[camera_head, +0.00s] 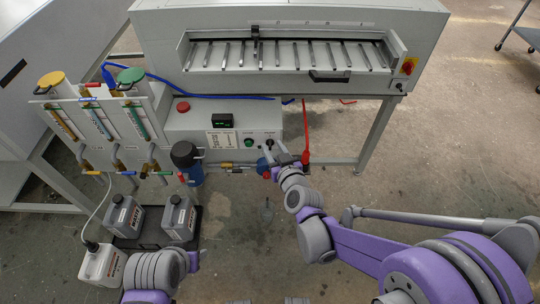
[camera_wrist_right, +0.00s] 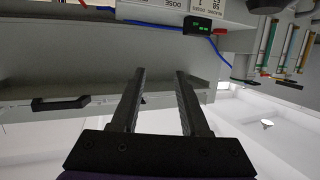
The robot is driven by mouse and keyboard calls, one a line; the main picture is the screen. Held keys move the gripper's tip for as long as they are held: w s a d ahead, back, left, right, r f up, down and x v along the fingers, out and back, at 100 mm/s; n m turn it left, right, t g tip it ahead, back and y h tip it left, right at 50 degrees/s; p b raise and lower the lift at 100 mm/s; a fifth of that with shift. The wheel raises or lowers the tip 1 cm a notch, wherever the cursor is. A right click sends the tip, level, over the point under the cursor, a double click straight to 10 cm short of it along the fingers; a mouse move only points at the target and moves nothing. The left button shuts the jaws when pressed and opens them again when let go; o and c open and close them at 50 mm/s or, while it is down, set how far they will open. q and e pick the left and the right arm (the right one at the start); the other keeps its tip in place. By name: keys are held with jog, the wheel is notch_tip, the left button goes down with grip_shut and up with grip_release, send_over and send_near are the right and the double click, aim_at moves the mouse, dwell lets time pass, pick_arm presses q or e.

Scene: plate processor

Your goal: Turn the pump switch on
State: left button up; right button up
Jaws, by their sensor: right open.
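The control box (camera_head: 190,121) under the big machine carries a green button (camera_head: 249,143) and a small dark switch (camera_head: 269,142) on its front. I take this dark switch as the pump switch; its label is too small to read and its setting cannot be told. My right gripper (camera_head: 268,153) is just below and in front of the switch, partly overlapping it. In the right wrist view the right gripper (camera_wrist_right: 161,72) is open, with nothing between its fingers; the switch does not show there. My left arm is at the lower left, its gripper not visible.
A red stop button (camera_head: 183,106) and display (camera_head: 222,120) are left of the switch. A red vertical lever (camera_head: 305,145) and dark filter housing (camera_head: 186,157) flank the area. A red-yellow knob (camera_head: 408,66) is on the machine. Canisters (camera_head: 125,216) stand lower left.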

jog(key=w+a+f+m+t+h+b, duration=0.1)
jog(key=w+f+t+b, duration=0.2)
jog(key=f, duration=0.5)
jog(key=m+h+b, duration=0.2)
jog(key=h+b, duration=0.1)
jog(key=h, duration=0.1)
send_near(270, 146)
jog(key=shift+t, duration=0.3)
jog(key=w, duration=0.8)
jog(key=shift+w+d+f, duration=0.15)
jog(key=shift+w+d, duration=0.05)
jog(key=shift+w, duration=0.05)
pick_arm(q)
notch_tip(270, 146, down, 8)
jog(key=shift+w+f, duration=0.15)
jog(key=shift+f, duration=0.1)
pick_arm(e)
grip_shut()
